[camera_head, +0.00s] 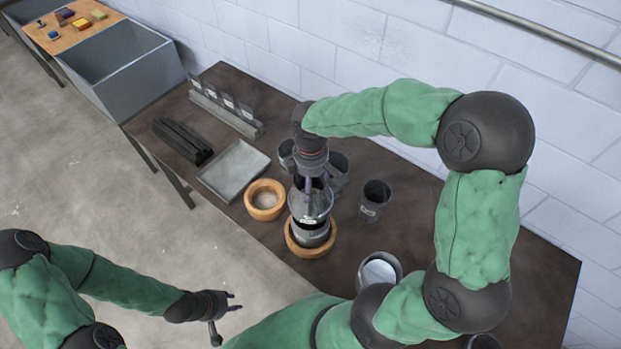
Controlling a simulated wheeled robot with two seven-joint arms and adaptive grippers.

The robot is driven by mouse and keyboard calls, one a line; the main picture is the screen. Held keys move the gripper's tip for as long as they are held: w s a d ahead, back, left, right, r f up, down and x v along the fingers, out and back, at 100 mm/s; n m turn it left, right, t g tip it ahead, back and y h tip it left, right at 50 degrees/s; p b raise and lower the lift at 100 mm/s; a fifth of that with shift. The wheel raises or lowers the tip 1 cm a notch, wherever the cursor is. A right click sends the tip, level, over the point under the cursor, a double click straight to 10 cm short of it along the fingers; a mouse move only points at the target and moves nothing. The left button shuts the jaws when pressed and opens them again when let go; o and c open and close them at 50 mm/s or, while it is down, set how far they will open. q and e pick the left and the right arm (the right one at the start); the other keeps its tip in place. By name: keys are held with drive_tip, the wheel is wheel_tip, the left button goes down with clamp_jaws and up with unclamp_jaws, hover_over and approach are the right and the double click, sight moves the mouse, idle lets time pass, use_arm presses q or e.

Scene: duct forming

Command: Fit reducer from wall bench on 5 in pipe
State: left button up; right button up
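A grey, shiny tapered piece that looks like the reducer (299,206) is at the top of a dark pipe (312,236) with a pale label. The pipe stands upright in a wooden ring (329,248) on the dark bench. I cannot tell whether the reducer is fully seated. My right gripper (309,190) points down at the reducer, with a finger at its upper part. The wrist hides the other finger, so its grip is unclear. My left gripper (226,314) is open and empty over the floor, in front of the bench, at the lower left.
An empty wooden ring (264,207) and a grey tray (234,170) lie left of the pipe. Dark bars (182,141) and a labelled rack (226,110) are at the back left. A white-filled container (379,271) stands in front.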

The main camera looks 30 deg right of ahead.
wheel_tip(320, 180, down, 9)
drive_tip(key=b, duration=0.6)
idle(0.8)
drive_tip(key=shift+f+b, duration=0.55)
drive_tip(key=shift+b, duration=0.05)
idle(0.8)
drive_tip(key=o, duration=1.6)
drive_tip(key=shift+o, duration=0.2)
wheel_tip(320, 180, up, 12)
